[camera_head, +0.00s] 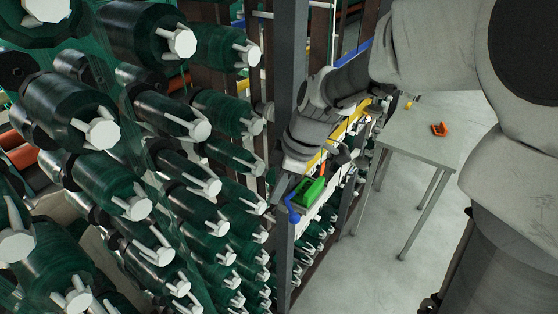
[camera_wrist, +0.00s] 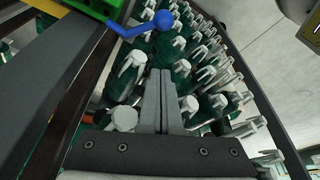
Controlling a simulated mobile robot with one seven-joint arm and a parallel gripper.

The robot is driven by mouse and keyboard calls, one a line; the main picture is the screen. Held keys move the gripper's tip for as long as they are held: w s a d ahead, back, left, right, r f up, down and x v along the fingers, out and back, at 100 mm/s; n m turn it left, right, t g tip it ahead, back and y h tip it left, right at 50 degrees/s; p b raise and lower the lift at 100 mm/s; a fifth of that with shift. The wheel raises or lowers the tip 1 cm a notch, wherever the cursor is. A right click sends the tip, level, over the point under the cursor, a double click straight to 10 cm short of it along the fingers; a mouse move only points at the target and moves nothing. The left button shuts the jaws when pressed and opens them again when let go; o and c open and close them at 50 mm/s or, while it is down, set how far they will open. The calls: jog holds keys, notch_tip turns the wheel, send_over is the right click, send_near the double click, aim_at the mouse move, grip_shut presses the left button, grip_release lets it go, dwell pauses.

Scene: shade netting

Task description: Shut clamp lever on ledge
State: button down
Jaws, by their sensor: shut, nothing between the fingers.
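A green clamp body (camera_head: 308,191) sits on a narrow ledge beside the dark upright post in the head view. Its blue lever (camera_head: 292,208) with a round knob sticks out from the near left side and angles downward. In the wrist view, the green body (camera_wrist: 106,9) is cut off at the top edge, and the blue lever's knob (camera_wrist: 162,20) shows at top centre. My gripper (camera_wrist: 160,74) has its two fingers together and empty. The fingertips lie below the knob in that picture, apart from it. In the head view, my wrist hangs just above the clamp and the fingers are hard to make out.
Racks of dark green spools (camera_head: 75,110) with pale ends fill the left. A dark upright post (camera_head: 287,90) stands close to the clamp. The floor (camera_head: 375,250) beside the table is clear.

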jog(key=f, duration=0.2)
jog(key=d+f, duration=0.1)
jog(key=f, duration=0.1)
jog(key=f+p, duration=0.1)
jog(key=f, duration=0.1)
jog(key=shift+s+d+f, duration=0.15)
jog(key=shift+d, duration=0.15)
jog(key=shift+d, duration=0.1)
